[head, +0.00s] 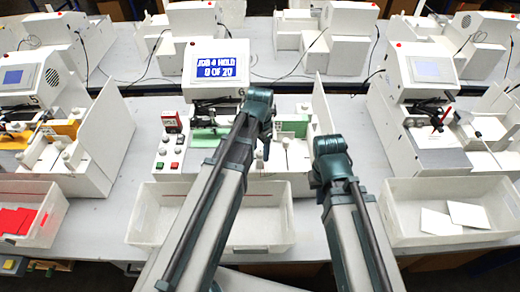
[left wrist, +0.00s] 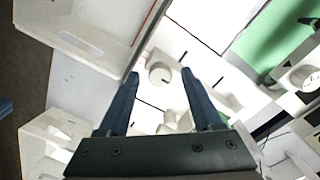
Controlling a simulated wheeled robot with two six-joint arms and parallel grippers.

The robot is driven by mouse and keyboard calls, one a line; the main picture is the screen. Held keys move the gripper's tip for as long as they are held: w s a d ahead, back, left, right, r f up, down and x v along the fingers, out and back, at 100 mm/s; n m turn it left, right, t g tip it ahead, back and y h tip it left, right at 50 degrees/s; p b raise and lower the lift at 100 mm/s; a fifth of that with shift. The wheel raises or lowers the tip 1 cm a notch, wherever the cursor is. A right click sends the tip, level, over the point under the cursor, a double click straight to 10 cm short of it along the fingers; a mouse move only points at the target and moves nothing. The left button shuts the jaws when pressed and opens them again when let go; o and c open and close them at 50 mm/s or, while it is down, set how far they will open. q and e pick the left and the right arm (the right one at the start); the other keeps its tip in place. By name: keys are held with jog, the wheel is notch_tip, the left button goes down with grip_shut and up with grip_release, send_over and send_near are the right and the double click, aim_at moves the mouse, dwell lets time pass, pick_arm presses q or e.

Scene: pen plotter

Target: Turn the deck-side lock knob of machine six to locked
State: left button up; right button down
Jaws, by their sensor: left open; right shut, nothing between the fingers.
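Machine six stands in the middle of the head view, its screen (head: 216,62) reading "JOB 4 HOLD" and "0 OF 20". In the left wrist view a round white knob (left wrist: 160,73) with a small dark mark sits on its white deck. My left gripper (left wrist: 161,77) is open, and the knob appears between its fingertips, apart from both. Whether this knob is the lock knob, and its depth from the fingertips, I cannot tell. In the head view my left gripper (head: 265,150) is over the deck, partly hidden by its own arm. My right arm ends right of it; its fingers are hidden.
A control panel (head: 170,146) with coloured buttons is left of my left arm. An upright white side panel (head: 322,108) stands behind my right arm. An open white bin (head: 152,222) is in front. Similar machines stand on both sides.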

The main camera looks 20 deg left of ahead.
aim_at(260, 153)
pick_arm(q)
notch_tip(260, 153, up, 14)
jog(key=p, duration=1.3)
jog(key=shift+f, duration=0.2)
jog(key=shift+f, duration=0.1)
jog(key=s+d+f+n+b, duration=0.1)
jog(key=s+d+f+b, duration=0.2)
jog(key=f+b, duration=0.4)
jog(key=s+d+f+n+b, duration=0.1)
jog(key=s+d+f+b, duration=0.3)
jog(key=s+f+b, duration=0.1)
jog(key=s+d+f+n+y+b, duration=0.1)
jog(key=s+d+f+b, duration=0.2)
jog(key=s+f+b, duration=0.2)
notch_tip(260, 153, down, 4)
jog(key=b, duration=0.3)
jog(key=shift+d+r+b, duration=0.15)
jog(key=shift+r+b, duration=0.05)
jog(key=shift+b, duration=0.1)
jog(key=shift+s, duration=0.1)
